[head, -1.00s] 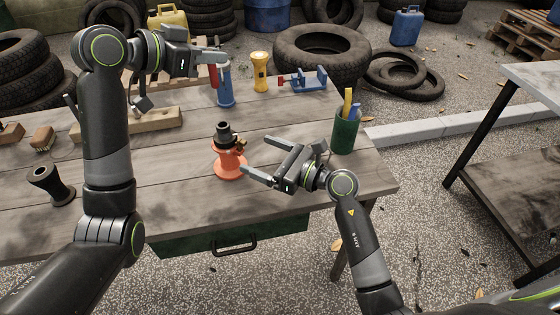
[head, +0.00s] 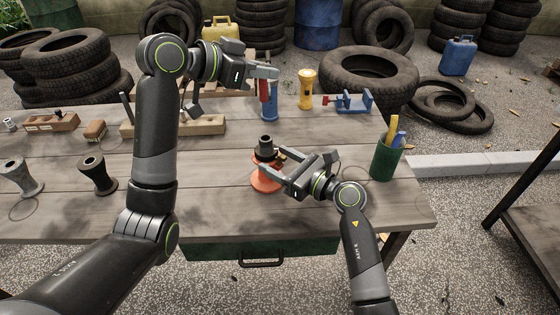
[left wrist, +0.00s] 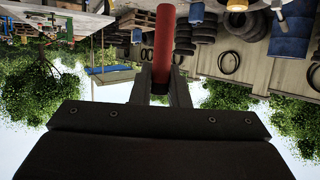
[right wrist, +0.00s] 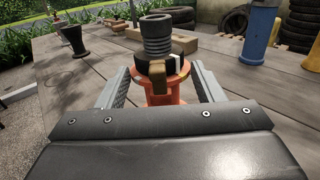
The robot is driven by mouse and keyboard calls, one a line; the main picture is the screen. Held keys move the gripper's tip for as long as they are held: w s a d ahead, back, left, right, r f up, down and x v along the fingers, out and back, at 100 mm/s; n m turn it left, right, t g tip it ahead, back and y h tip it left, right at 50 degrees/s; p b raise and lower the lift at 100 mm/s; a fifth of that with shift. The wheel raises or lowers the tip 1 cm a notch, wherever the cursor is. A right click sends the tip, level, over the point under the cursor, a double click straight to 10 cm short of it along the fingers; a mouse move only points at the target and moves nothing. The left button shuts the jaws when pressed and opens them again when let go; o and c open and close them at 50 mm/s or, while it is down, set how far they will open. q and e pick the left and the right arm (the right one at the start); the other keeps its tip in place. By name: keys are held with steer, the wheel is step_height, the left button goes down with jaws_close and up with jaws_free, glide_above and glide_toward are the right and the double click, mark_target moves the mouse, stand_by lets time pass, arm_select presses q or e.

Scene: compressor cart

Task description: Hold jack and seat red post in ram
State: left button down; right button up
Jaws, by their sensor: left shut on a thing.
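The orange jack (head: 265,182) stands upright on the table, with a dark threaded ram (head: 266,146) on top. It also shows in the right wrist view (right wrist: 158,92). My right gripper (head: 272,169) is open, with its fingers on either side of the jack; gaps show between the fingers and the jack body. My left gripper (head: 268,76) is shut on the red post (head: 264,91), which also shows between the fingers in the left wrist view (left wrist: 163,48). The post hangs upright above the table, behind the jack and apart from it.
A blue cylinder (head: 271,107) stands just behind the red post. The front middle is clear.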

mark_target(263, 101)
jaws_close()
arm_select(q)
steer(key=shift+n+t+y, duration=0.3)
steer(key=shift+n+t, duration=0.2)
step_height(263, 101, down, 8)
steer(key=shift+f, duration=2.35)
steer(key=c, duration=1.4)
jaws_free()
steer(key=shift+f, duration=0.1)
